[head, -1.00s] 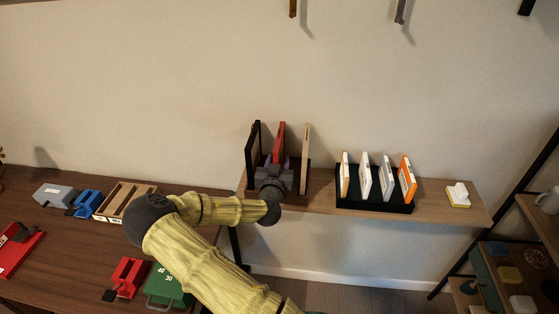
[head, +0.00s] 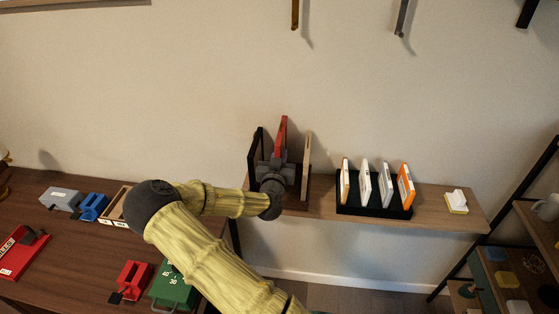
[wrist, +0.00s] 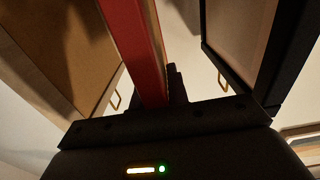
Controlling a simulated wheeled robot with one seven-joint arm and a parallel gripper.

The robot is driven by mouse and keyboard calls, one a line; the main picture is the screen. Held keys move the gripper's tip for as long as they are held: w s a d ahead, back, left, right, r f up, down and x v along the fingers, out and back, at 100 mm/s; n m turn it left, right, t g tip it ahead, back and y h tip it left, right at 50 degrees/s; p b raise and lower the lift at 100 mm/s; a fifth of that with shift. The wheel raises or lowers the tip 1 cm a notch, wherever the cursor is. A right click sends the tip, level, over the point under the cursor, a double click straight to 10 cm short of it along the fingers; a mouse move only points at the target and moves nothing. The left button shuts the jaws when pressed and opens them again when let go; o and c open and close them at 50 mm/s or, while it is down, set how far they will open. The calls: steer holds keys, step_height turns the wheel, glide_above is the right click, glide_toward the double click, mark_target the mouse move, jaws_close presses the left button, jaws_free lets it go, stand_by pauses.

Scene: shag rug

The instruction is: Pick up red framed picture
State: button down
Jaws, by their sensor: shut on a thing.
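The red framed picture (head: 281,135) stands upright, edge-on, between a black frame (head: 257,148) on its left and a light wood frame (head: 306,158) on its right. My gripper (head: 275,172) is shut on the red picture's near lower part and hides it there. In the wrist view the red frame (wrist: 138,45) runs up from between the jaws. The wood frame (wrist: 70,45) is on its left there and the black frame (wrist: 280,50) on its right, both apart from it. The holder under the frames is mostly hidden by my gripper.
A black rack (head: 372,207) with several small framed pieces stands right of the frames on the narrow wood shelf (head: 437,208). A small white and yellow block (head: 457,201) sits at the shelf's right end. A dark table (head: 60,260) with boxes is at left.

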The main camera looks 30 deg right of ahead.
steer(key=r+p+v, duration=0.2)
steer(key=v, duration=1.1)
steer(key=shift+a+r, duration=0.2)
steer(key=shift+a, duration=0.1)
steer(key=p+v, duration=0.1)
steer(key=p, duration=0.1)
steer(key=p+v, duration=0.3)
steer(key=p, duration=0.1)
steer(key=shift+s+f, duration=0.35)
steer(key=shift+s, duration=0.1)
steer(key=shift+w, duration=0.1)
stand_by(0.4)
